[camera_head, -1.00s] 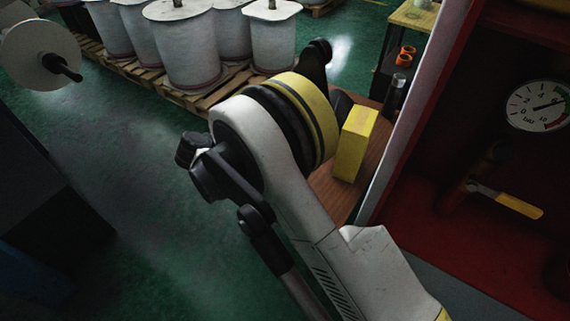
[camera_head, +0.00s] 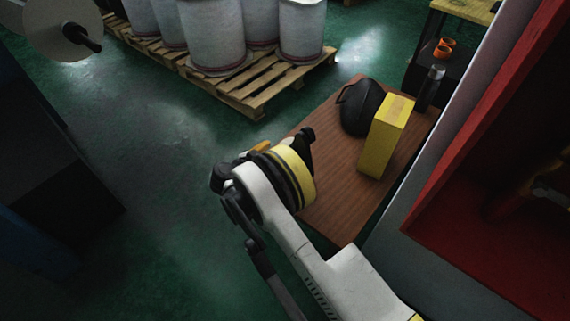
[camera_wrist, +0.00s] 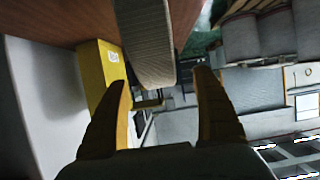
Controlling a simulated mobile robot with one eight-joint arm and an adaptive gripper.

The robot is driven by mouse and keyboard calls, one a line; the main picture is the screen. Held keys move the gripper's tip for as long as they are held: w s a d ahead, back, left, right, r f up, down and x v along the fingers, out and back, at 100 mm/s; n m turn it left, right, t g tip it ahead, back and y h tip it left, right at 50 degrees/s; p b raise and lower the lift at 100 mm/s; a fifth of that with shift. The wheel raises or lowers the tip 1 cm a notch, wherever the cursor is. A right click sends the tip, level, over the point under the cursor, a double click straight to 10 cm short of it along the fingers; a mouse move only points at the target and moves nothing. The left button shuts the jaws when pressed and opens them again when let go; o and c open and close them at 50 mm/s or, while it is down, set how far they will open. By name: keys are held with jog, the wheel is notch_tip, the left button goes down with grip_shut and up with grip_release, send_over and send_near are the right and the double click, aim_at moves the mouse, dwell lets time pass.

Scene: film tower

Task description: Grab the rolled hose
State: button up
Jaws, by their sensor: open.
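In the wrist view, a grey, ribbed band with a rounded end, which looks like the rolled hose (camera_wrist: 146,42) seen edge-on, shows against the brown table top. My gripper (camera_wrist: 163,78) is open, with one orange-yellow finger on each side of the picture. The hose's rounded end shows between and just beyond the fingertips. I cannot tell whether it is between the fingers in depth. No grip on it shows. In the head view the hose is not visible; my arm covers part of the table there.
A yellow box (camera_head: 386,139) stands on the wooden table (camera_head: 340,203), beside a black rounded object (camera_head: 361,108) and a dark cylinder (camera_head: 429,88). A red cabinet (camera_head: 470,215) is on the right. A pallet (camera_head: 245,93) with large white spools is behind.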

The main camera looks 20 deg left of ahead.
jog(key=b+x, duration=0.2)
jog(key=x, duration=0.2)
jog(key=shift+w+d+f, duration=0.1)
jog(key=shift+w+f, duration=0.05)
jog(key=shift+f, duration=0.1)
jog(key=shift+r, duration=0.1)
jog(key=shift+c, duration=0.5)
jog(key=c, duration=1.4)
jog(key=shift+r, duration=0.1)
